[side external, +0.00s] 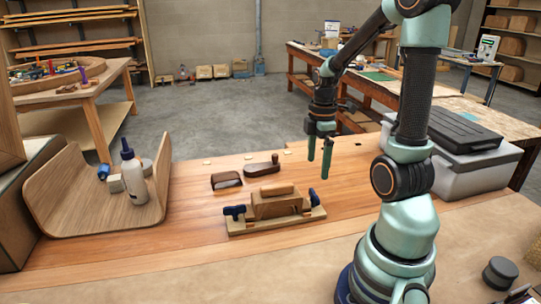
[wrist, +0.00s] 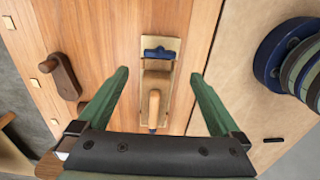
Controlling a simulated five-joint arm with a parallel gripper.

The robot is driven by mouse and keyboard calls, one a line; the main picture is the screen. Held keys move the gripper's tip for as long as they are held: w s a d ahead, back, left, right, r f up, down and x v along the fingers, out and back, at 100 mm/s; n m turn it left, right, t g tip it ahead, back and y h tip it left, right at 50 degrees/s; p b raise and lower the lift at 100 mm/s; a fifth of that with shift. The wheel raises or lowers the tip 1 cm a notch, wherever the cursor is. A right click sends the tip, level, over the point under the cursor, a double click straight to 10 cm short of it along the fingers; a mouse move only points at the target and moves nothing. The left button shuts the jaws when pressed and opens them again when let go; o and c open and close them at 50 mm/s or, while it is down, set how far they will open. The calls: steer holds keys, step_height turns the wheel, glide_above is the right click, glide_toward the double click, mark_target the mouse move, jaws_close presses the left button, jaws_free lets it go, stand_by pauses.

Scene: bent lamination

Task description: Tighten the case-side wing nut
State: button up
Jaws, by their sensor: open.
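A wooden clamping form (side external: 276,208) with a block and a raised handle stands on the bench. It has a blue wing nut at each end. The case-side wing nut (side external: 313,197) is at the right end, and the other wing nut (side external: 234,212) is at the left end. In the wrist view, the case-side wing nut (wrist: 159,54) lies just beyond my fingertips, roughly centred between them. My gripper (side external: 318,160) is open and empty, pointing down above the bench, apart from the form.
A sanding block (side external: 226,181) and a wooden hand tool (side external: 262,167) lie behind the form. A bent plywood piece (side external: 60,215) with a white bottle (side external: 132,175) stands left. A grey case (side external: 465,165) stands right. The bench between form and case is clear.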

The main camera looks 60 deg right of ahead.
mark_target(315, 193)
step_height(315, 193, down, 10)
steer(key=shift+r, duration=0.25)
steer(key=shift+c, duration=0.3)
steer(key=c, duration=1.2)
